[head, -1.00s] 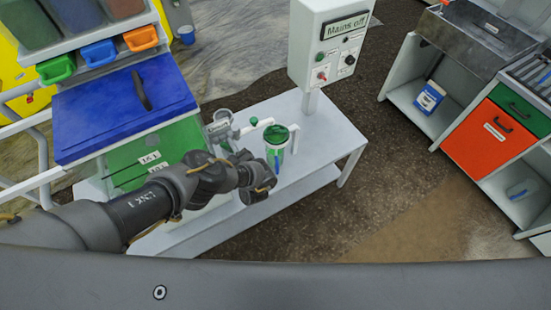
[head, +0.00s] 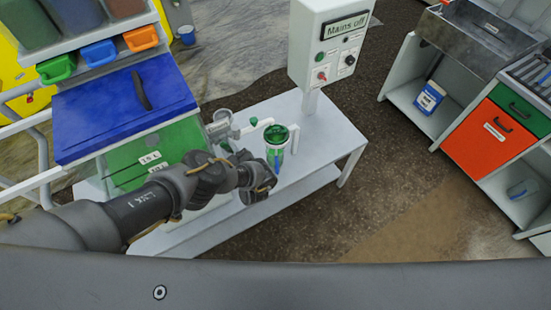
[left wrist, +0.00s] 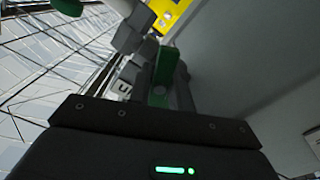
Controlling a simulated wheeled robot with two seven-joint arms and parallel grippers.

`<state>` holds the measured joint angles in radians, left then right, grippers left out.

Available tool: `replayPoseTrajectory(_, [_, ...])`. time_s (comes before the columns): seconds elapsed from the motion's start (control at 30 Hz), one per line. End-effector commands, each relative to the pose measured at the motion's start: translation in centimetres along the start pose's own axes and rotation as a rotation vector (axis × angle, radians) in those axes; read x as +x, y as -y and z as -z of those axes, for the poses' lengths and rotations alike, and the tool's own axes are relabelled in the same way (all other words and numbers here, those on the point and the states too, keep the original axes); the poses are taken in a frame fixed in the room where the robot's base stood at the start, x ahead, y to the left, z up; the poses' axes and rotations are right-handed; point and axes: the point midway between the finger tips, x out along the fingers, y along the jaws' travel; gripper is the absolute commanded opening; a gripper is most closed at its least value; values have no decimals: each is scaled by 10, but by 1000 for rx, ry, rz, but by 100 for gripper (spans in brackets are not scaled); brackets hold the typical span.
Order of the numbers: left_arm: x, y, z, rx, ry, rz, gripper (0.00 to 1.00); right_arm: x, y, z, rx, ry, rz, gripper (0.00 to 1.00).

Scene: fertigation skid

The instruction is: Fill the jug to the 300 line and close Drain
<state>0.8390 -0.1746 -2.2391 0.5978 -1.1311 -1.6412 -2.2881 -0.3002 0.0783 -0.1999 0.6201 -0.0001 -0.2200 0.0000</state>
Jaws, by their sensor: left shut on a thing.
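The clear jug (head: 277,150) stands upright on the white bench, with green showing inside and a blue mark on its side. I cannot read its lines. The tag marked Drain (head: 217,127) is just left of it, by the tank, near a white pipe with a green knob (head: 254,121). My left gripper (left wrist: 163,90) is shut on a green handle (left wrist: 165,66) in the left wrist view; I cannot read a name on it. In the head view my left wrist is in front of the bench, left of the jug, and hides the fingertips. My right gripper is not in view.
A tank with a blue lid (head: 120,105) stands left of the jug. A control box (head: 328,45) reading Mains off rises behind it. The bench (head: 325,140) is clear right of the jug. A cabinet with an orange door (head: 490,140) stands at the right.

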Motion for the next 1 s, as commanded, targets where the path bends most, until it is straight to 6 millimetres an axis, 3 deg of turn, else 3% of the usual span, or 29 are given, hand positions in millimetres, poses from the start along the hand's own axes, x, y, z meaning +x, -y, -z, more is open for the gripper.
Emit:
replayPoseTrajectory(0.37, [1, 0, 0, 12, -2, -1, 0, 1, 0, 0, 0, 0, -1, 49])
replayPoseTrajectory(0.7, [1, 0, -1, 478, -3, 0, 0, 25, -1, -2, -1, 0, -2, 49])
replayPoseTrajectory(0.93, [1, 0, 1, 524, -3, 0, 1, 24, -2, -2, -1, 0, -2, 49])
replayPoseTrajectory(0.97, [1, 0, 1, 524, -3, 0, 22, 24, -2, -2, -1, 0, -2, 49])
replayPoseTrajectory(1.0, [1, 0, 1, 523, -2, 0, 27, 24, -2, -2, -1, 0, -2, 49])
